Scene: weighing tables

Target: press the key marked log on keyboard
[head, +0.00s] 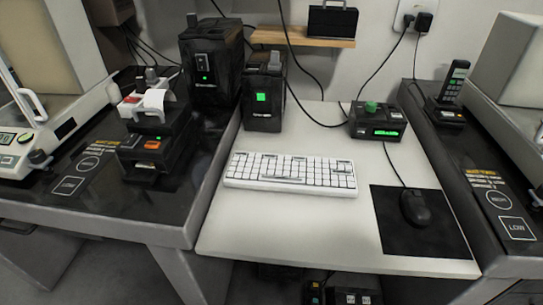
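A white keyboard (290,173) lies flat on the light middle desk, in front of the black boxes. Its key labels are too small to read, so I cannot tell which key is marked log. Neither of my grippers shows in the head view. Nothing covers the keyboard.
A black mouse (415,207) rests on a dark mat (386,219) at right. A box with a green knob (376,121) and a black box (264,91) stand behind. A printer (154,135) sits left. The desk (300,224) before the keyboard is clear.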

